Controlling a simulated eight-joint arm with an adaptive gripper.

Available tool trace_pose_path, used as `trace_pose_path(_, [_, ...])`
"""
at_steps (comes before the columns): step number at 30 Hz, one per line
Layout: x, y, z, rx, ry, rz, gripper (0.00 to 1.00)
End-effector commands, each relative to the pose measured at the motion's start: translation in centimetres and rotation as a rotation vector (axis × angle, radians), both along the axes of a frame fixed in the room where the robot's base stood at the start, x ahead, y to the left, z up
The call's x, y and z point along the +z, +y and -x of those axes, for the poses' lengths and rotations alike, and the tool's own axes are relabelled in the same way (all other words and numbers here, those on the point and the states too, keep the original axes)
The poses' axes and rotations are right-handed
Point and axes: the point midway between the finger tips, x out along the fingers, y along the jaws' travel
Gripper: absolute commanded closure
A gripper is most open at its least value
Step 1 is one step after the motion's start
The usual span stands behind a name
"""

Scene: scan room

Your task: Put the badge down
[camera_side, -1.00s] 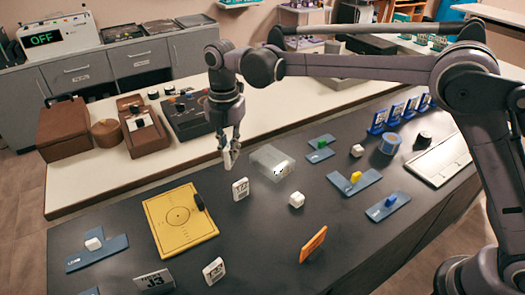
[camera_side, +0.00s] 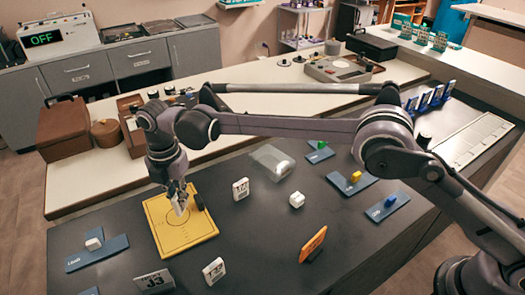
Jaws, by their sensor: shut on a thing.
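My gripper (camera_side: 181,204) is over the yellow pad (camera_side: 168,246), pointing down. It is shut on a small pale upright piece, which seems to be the badge (camera_side: 180,206). The fingers partly hide the badge, and its markings cannot be read. I cannot tell whether the badge touches the pad.
White tags stand right of the pad (camera_side: 240,189) and in front of it (camera_side: 214,271). A J3 plate (camera_side: 155,281), an orange tag (camera_side: 313,243), a white cube (camera_side: 297,200) and a clear box (camera_side: 271,160) are nearby. Blue trays (camera_side: 92,255) flank the area.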

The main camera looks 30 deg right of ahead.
Motion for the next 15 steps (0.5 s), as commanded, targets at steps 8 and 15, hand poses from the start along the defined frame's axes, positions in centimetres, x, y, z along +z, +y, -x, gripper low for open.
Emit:
trace_pose_path(8, [-2.6, 0.1, 0.0, -0.001, 0.0, 0.0, 1.0])
trace_pose_path(15, [-4.1, 0.1, 0.0, -0.001, 0.0, 0.0, 1.0])
